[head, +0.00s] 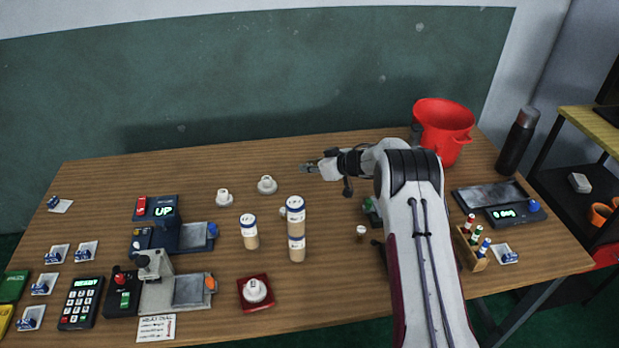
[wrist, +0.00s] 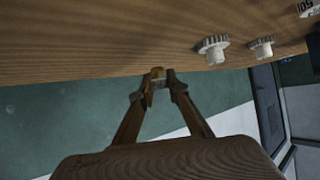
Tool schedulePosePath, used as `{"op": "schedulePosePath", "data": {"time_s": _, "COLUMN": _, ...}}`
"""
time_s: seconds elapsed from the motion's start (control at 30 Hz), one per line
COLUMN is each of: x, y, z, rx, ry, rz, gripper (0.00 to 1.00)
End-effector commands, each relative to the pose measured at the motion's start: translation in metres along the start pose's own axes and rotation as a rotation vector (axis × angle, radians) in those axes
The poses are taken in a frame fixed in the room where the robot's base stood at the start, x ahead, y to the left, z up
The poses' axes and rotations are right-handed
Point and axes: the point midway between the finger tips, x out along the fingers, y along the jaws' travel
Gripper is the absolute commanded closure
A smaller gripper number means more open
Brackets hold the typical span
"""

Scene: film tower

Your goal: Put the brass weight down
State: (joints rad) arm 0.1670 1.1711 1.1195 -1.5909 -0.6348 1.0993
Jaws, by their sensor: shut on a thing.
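My gripper (head: 308,167) is at the end of my arm, over the back middle of the wooden table. In the wrist view, my gripper (wrist: 157,80) is shut on a small brass-coloured piece, the brass weight (wrist: 156,73), between its fingertips. In the head view the weight is too small to make out at the fingertips. I cannot tell whether it touches the wooden table (head: 330,215).
Two white knobbed pieces (head: 267,185) (head: 224,197) stand left of my gripper. Cream canisters (head: 249,232) (head: 296,247) stand nearer the front. A red bucket (head: 443,128) and dark bottle (head: 518,140) are at back right. Devices crowd the left side.

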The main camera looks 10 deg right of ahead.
Motion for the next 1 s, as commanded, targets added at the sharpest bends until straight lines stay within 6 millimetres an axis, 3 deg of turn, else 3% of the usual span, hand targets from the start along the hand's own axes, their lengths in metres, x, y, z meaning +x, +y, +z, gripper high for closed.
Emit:
{"op": "schedulePosePath", "data": {"time_s": 0.57, "x": 0.008, "y": 0.0, "z": 0.011, "rx": -0.001, "ry": 0.001, "rz": 0.0, "gripper": 1.0}}
{"op": "schedulePosePath", "data": {"time_s": 1.0, "x": 0.026, "y": 0.0, "z": 0.039, "rx": -0.001, "ry": 0.002, "rz": 0.001, "gripper": 1.0}}
